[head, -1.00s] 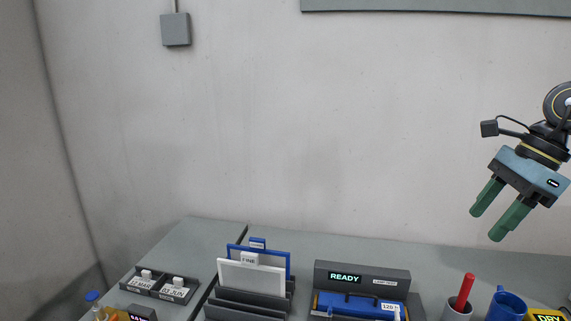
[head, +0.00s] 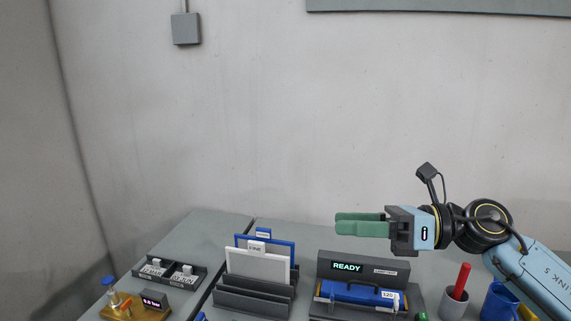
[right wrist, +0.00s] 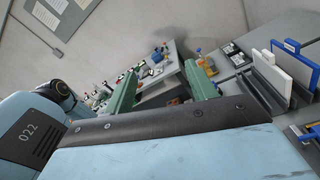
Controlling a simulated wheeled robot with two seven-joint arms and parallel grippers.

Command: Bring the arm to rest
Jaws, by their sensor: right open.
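My right gripper (head: 362,225) is in the head view at the right of centre, its green fingers pointing left. It is raised above the back of the table, near the READY machine, and touches nothing that I can see. In the right wrist view its two green fingers (right wrist: 165,92) stand apart with nothing between them. My left gripper is not in the head view.
Below it is the dark machine with a READY display (head: 347,267) and a blue handled part (head: 350,292). A rack (head: 250,297) holds white and blue plates. A cup with a red stick (head: 455,300), a blue mug (head: 497,303) and a small tray (head: 190,284) stand nearby.

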